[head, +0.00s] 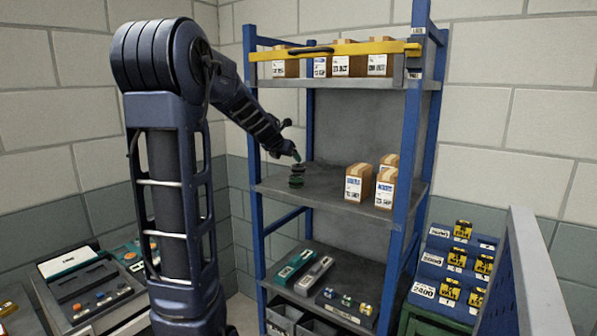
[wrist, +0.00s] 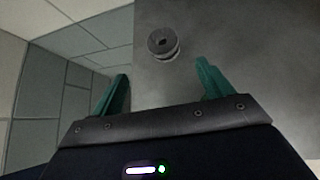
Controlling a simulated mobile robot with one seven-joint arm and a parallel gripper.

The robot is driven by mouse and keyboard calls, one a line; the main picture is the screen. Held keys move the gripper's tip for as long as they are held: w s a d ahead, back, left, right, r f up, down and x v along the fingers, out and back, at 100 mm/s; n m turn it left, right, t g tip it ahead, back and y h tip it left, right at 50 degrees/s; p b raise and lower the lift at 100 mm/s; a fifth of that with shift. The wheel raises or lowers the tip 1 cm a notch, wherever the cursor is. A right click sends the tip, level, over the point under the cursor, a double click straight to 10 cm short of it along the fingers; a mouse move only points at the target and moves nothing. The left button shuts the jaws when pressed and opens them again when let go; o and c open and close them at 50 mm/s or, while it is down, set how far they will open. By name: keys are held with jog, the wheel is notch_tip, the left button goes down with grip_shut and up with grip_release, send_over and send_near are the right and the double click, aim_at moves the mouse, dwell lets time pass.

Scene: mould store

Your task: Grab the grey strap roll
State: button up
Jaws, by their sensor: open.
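The grey strap roll (wrist: 163,42) is a small round disc with a dark centre in the wrist view. It lies beyond my fingertips, between their lines. In the head view a small dark stacked round shape (head: 297,181) stands near the left end of the middle shelf, just below my gripper (head: 296,157); it looks like the roll, but its details are too small to tell. My gripper, with green fingers, also shows in the wrist view (wrist: 160,72). It is open, with nothing between its fingers.
The middle shelf (head: 325,190) is clear between the roll and several boxes (head: 360,183) at its right. A blue upright (head: 254,130) stands close left of my gripper. A yellow bar (head: 335,50) crosses the top shelf front.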

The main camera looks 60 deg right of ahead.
aim_at(298, 165)
jog(key=shift+d+f+n, duration=0.25)
jog(key=shift+d+n, duration=0.1)
jog(key=shift+d, duration=0.2)
jog(key=shift+d+f+n, duration=0.2)
jog(key=shift+d+n, duration=0.15)
jog(key=shift+d, duration=0.15)
jog(key=shift+x, duration=5.25)
jog(key=shift+s, duration=0.15)
jog(key=shift+r, duration=0.1)
jog(key=c, duration=1.1)
jog(key=shift+c, duration=0.2)
